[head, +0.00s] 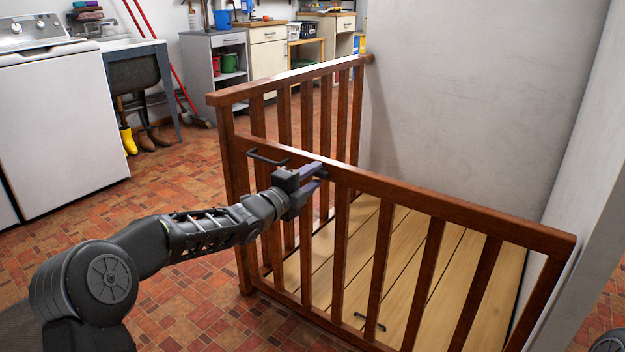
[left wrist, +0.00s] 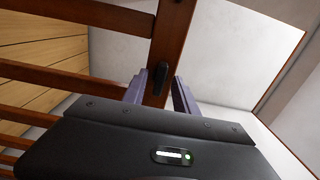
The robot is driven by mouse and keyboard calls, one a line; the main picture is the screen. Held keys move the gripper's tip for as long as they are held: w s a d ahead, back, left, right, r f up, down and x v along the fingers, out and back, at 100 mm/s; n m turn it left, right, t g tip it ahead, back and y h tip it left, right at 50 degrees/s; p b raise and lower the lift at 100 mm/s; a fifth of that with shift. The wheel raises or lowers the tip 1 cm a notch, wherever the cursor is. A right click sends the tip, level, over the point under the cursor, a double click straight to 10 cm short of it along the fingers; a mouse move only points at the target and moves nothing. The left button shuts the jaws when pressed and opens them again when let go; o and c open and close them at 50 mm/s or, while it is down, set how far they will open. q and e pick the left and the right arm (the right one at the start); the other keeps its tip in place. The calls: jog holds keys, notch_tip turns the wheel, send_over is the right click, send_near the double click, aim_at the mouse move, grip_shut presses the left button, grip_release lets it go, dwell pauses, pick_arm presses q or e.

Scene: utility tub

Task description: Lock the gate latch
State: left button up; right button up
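The reddish-brown wooden gate (head: 450,208) stands in front of a plank floor, with its top rail running from the left post down to the right. A dark bar handle (head: 267,157) is fixed near its left end. My left gripper (head: 322,174) is at the top rail, right of this handle. In the left wrist view a small dark latch (left wrist: 158,78) sits on a wooden rail between the fingertips of the left gripper (left wrist: 160,80). The fingers are apart; I cannot tell whether they touch the latch. In the head view the gripper mostly hides the latch. My right gripper is out of view.
A wooden side railing (head: 290,80) runs back from the left post to the grey wall (head: 470,90). A small dark handle (head: 370,322) shows low behind the gate bars. A white washing machine (head: 60,120) stands at left. The tiled floor (head: 180,200) before the gate is clear.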

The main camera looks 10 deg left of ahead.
pick_arm(q)
grip_shut()
dwell(0.3)
dwell(0.3)
